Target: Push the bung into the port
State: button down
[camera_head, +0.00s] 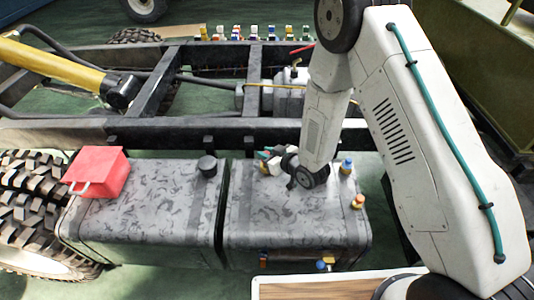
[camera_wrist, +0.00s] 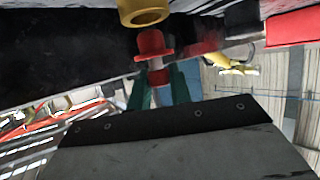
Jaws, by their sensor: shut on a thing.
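My gripper (camera_wrist: 157,90) has teal fingers shut on a red bung (camera_wrist: 152,44), whose rounded red end and flange stick out beyond the fingertips. A brass-yellow ring-shaped port (camera_wrist: 145,12) is at the top edge of the wrist view, just beyond the bung's end and partly cut off. The bung looks outside the port; I cannot tell whether they touch. In the head view my gripper (camera_head: 268,155) is small and low over the back of the right grey tank (camera_head: 290,215), by the dark chassis rail (camera_head: 130,132). My wrist hides part of this area, and the port is not clear there.
Brass fittings (camera_head: 357,201) stand on the right tank's right end. Several coloured fittings (camera_head: 252,33) line the far rail. A large tyre (camera_head: 30,210) is at left.

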jog(key=shift+f, duration=1.6)
jog(key=c, duration=1.2)
grip_release()
jog(key=shift+v, duration=3.9)
